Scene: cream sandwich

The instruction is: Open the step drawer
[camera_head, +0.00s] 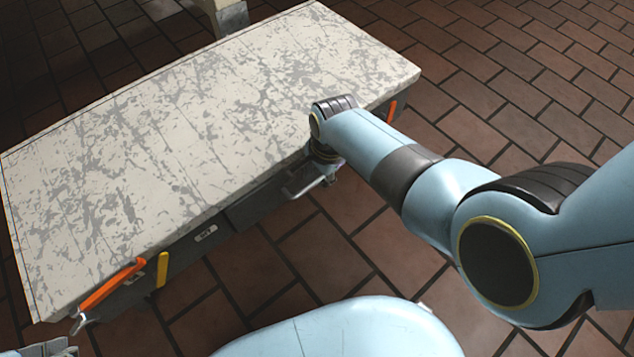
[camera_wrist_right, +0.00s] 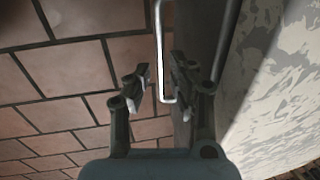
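The step drawer (camera_head: 255,204) has a dark grey front under the long worn white top. Its metal bar handle (camera_head: 300,187) sticks out from the front. In the right wrist view the handle is a thin pale bar (camera_wrist_right: 161,45) with a bent lower end. My right gripper (camera_head: 328,176) is at the handle, largely hidden by my arm in the head view. In the wrist view its two fingers (camera_wrist_right: 161,82) stand apart, one on each side of the bar's end, with visible gaps. A small grey part at the lower left corner of the head view may be my left gripper (camera_head: 48,347); its fingers cannot be made out.
The long unit's top (camera_head: 200,130) is white with grey worn patches and bare. An orange handle (camera_head: 105,288) and a yellow piece (camera_head: 162,269) are on its front left; another orange piece (camera_head: 392,111) is at its right end. The brick floor (camera_head: 270,258) in front is clear.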

